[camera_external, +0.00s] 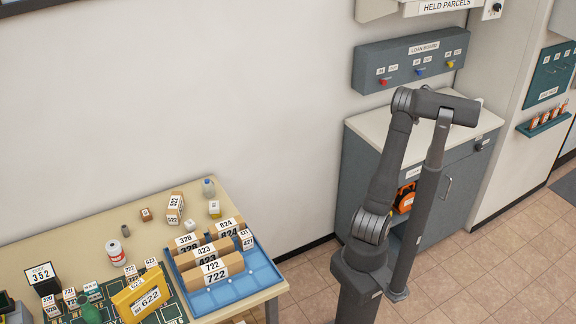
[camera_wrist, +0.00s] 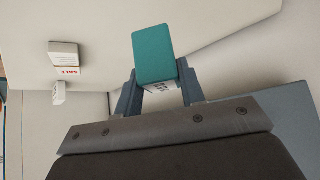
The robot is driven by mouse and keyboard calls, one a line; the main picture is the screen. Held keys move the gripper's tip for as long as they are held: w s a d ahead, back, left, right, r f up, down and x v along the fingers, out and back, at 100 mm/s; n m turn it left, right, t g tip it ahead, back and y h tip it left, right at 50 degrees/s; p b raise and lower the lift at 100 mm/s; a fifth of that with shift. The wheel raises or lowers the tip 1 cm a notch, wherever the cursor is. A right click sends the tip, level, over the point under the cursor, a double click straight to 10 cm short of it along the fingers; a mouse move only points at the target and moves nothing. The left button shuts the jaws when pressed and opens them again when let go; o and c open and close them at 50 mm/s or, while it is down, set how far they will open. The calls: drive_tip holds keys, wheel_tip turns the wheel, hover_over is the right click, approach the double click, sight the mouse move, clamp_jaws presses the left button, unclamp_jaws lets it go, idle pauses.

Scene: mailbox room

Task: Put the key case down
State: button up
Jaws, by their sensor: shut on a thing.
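The key case appears to be the teal block (camera_wrist: 153,50) in the wrist view, with a pale side carrying small dark print that I cannot read. My gripper (camera_wrist: 158,78) is shut on it, one grey finger on each side. The case sticks out past the fingertips, over a pale surface. I cannot tell whether it touches that surface. In the external view my arm is bent over the cream top of the grey cabinet (camera_external: 366,124). My fingers and the case are hidden there behind my wrist.
The loan board (camera_external: 405,62) with small coloured items is on the wall behind the cabinet. A table at the left holds a blue tray (camera_external: 262,282) with numbered parcels. The cabinet top's left part is clear.

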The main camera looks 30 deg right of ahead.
drive_tip(key=s+d+r+m+g+h, duration=0.1)
drive_tip(key=s+d+m, duration=0.1)
drive_tip(key=s+d, duration=0.45)
drive_tip(key=s+d+r+m+h, duration=0.1)
drive_tip(key=s+d, duration=0.3)
drive_tip(key=s, duration=0.5)
hover_over(429, 137)
drive_tip(key=f, duration=0.7)
drive_tip(key=shift+s+a+f, duration=0.1)
drive_tip(key=shift+a+f, duration=0.05)
drive_tip(key=shift+a, duration=0.1)
drive_tip(key=shift+f, duration=1.9)
drive_tip(key=shift+f, duration=0.15)
drive_tip(key=o, duration=1)
drive_tip(key=shift+o, duration=0.2)
